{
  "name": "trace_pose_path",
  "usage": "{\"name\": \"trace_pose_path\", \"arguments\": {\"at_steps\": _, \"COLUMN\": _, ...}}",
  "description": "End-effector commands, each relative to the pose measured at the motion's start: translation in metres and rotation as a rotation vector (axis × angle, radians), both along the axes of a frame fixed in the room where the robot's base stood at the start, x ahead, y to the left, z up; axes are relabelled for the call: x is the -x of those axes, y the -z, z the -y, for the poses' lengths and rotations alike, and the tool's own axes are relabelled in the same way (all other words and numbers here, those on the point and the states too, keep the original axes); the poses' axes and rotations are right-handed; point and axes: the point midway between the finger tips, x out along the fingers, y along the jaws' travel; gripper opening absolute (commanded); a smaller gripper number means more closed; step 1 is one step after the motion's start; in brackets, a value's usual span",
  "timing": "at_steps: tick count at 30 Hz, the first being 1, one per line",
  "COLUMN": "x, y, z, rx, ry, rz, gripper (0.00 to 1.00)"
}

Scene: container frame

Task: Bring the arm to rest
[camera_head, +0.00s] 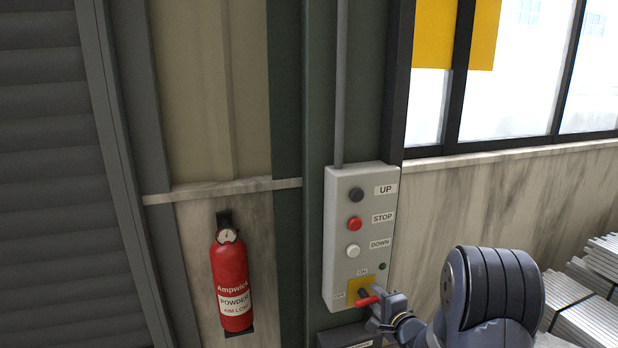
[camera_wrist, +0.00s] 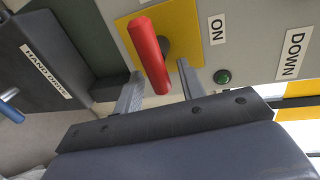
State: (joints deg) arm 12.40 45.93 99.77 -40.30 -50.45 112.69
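My gripper (camera_head: 378,312) is at the lower part of the grey control box (camera_head: 341,215), in front of its rotary switch. In the wrist view the two fingers of my gripper (camera_wrist: 158,85) stand apart, with the red switch handle (camera_wrist: 148,55) reaching out between them. Gaps show on both sides of the handle, so the gripper looks open and not clamped on it. The red handle also shows in the head view (camera_head: 368,300), on a yellow plate (camera_head: 354,285) marked ON and OFF. My arm covers the area at lower right.
The box has UP, STOP and DOWN buttons (camera_head: 355,223) and a small green lamp (camera_wrist: 222,77). A dark labelled box (camera_wrist: 50,60) sits just below it. A red fire extinguisher (camera_head: 231,280) hangs at left. Stacked metal profiles (camera_head: 590,310) lie at right.

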Motion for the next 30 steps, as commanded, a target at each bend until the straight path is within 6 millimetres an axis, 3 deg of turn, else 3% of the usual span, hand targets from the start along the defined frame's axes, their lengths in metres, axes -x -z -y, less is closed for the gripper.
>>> {"name": "trace_pose_path", "arguments": {"at_steps": 1, "x": -0.007, "y": 0.001, "z": -0.004, "rx": 0.007, "ry": -0.002, "rz": 0.001, "gripper": 0.38}}
{"name": "trace_pose_path", "arguments": {"at_steps": 18, "x": -0.004, "y": -0.006, "z": -0.004, "rx": 0.412, "ry": -0.001, "rz": 0.135, "gripper": 0.38}}
{"name": "trace_pose_path", "arguments": {"at_steps": 30, "x": -0.003, "y": -0.011, "z": -0.004, "rx": 0.472, "ry": 0.0, "rz": 0.154, "gripper": 0.38}}
